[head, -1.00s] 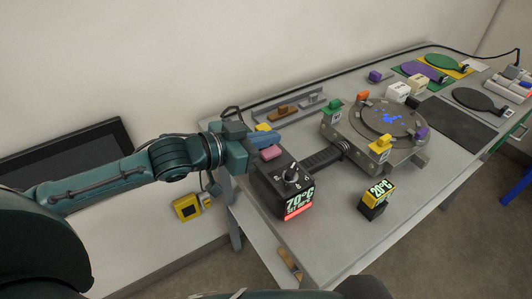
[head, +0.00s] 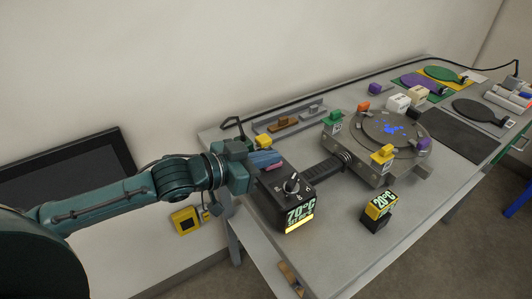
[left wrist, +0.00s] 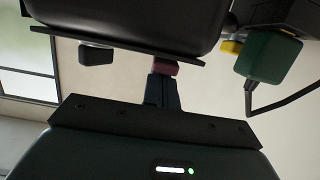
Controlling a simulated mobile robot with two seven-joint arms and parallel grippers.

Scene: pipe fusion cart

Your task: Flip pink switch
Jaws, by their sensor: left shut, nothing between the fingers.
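The pink switch is on top of the black control box (head: 268,205), mostly hidden behind my left gripper in the head view. It shows dark pink in the left wrist view (left wrist: 165,67), right at the fingertips. My left gripper (head: 265,159) is shut and empty, with its blue fingers over the switch; they seem to touch it. The fingers also show in the left wrist view (left wrist: 162,90). The box has a knob (head: 292,184) and a display (head: 299,215) reading 70°C above a lit yellow strip. My right gripper is not in view.
A round hot plate (head: 388,130) with coloured clamps joins the box by a black handle (head: 330,168). A small 20°C display block (head: 379,206) stands at the front. A yellow wall box (head: 186,220) is below my left arm. Bare table lies in front of the plate.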

